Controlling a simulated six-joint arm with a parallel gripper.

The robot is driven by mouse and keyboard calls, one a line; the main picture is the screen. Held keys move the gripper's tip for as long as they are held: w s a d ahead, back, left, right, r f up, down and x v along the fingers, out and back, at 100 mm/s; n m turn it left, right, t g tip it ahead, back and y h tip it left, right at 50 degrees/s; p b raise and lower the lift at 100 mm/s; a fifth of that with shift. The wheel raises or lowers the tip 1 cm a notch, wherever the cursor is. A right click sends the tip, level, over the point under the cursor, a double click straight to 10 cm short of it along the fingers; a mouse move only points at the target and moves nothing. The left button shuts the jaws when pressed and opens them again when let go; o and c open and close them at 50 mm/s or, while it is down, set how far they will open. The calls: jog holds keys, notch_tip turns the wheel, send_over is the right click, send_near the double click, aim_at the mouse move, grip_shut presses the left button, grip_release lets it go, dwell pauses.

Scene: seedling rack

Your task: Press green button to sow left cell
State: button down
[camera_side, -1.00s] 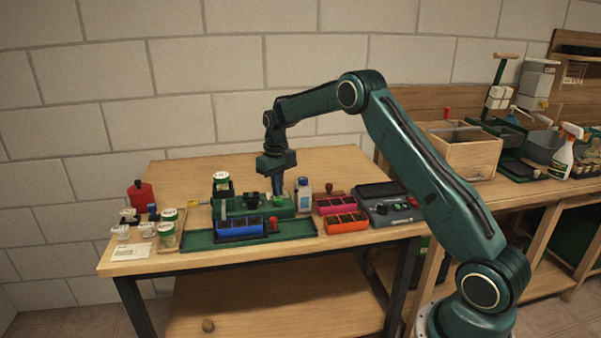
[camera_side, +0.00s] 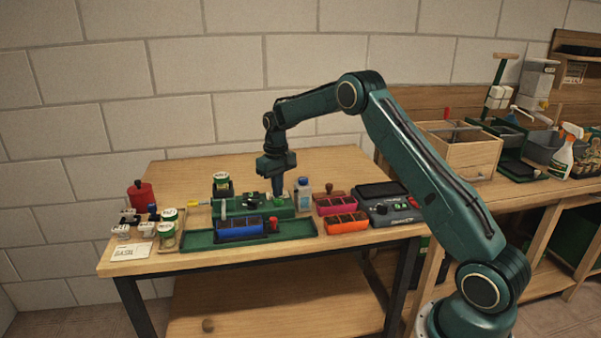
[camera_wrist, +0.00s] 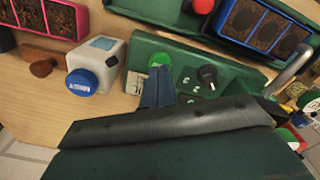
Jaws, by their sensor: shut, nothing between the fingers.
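A green seeding machine (camera_side: 240,208) stands on the tray at mid-table and fills much of the wrist view (camera_wrist: 135,60). A round green button (camera_wrist: 160,60) sits on its top, and shows small in the side view (camera_side: 279,199). My gripper (camera_side: 278,193) points down over the machine's right end. In the wrist view my shut, empty fingers (camera_wrist: 160,70) end right at the green button and hide part of it. I cannot tell whether they touch it. A blue cell tray (camera_side: 240,228) with dark soil lies in front of the machine.
A white bottle with a blue cap (camera_wrist: 82,80) stands close beside the machine. A black knob (camera_wrist: 207,74) sits near the button. Pink (camera_side: 337,206) and orange (camera_side: 346,223) cell trays and a grey control box (camera_side: 393,207) are to the right.

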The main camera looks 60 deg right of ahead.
aim_at(278, 200)
jog(key=shift+f, duration=0.85)
jog(key=shift+r, duration=3.8)
